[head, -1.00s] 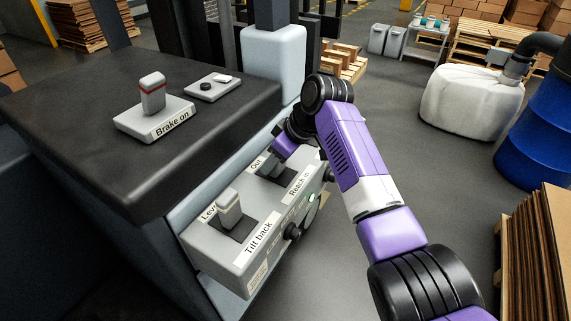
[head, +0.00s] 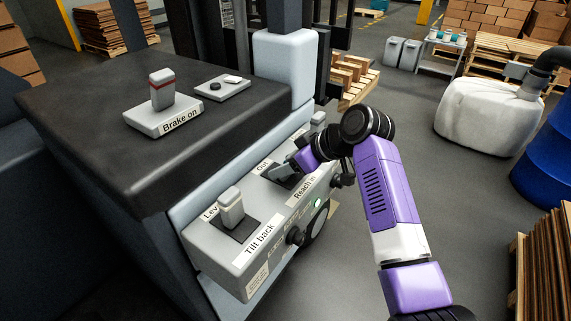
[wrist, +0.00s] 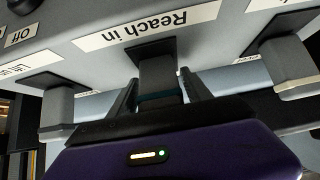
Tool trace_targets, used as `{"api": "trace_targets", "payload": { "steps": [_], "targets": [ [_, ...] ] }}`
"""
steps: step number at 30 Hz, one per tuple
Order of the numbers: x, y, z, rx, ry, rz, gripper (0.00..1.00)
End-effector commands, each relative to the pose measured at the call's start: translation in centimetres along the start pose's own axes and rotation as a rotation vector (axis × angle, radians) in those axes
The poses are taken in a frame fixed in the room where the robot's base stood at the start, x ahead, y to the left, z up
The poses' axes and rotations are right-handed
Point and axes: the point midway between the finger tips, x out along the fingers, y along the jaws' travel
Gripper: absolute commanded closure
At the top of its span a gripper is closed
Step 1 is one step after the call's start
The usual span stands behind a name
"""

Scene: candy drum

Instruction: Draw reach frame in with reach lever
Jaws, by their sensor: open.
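The reach lever is a grey lever standing in a dark slot on the grey control box (head: 225,262), between the labels "Out" and "Reach in" (head: 303,187). In the head view, my purple-and-black gripper (head: 287,170) is at this lever and partly covers it. In the wrist view, the reach lever (wrist: 158,78) stands between the two dark fingers of my open gripper (wrist: 158,96). A narrow gap shows beside each finger, and I cannot tell whether either one touches the lever. The "Reach in" label (wrist: 150,26) shows upside down there.
The tilt lever (head: 231,208) stands nearby at the "Tilt back" label, and another lever (head: 318,120) is beyond my gripper. Neighbouring levers flank my gripper closely in the wrist view. A dark-topped truck body with a "Brake on" switch (head: 162,112) is at left.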

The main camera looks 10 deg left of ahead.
Motion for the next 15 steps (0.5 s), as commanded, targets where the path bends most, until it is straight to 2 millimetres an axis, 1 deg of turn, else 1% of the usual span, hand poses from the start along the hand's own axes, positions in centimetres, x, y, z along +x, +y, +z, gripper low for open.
{"api": "trace_targets", "payload": {
  "steps": [10, 13, 15],
  "targets": [
    [-0.1, 0.0, 0.0, 0.000, 0.000, 0.001, 0.35],
    [-0.6, 0.1, 0.0, -0.001, 0.001, 0.002, 0.35],
    [-1.5, 0.1, 0.0, -0.001, 0.002, 0.002, 0.35]
  ]
}}
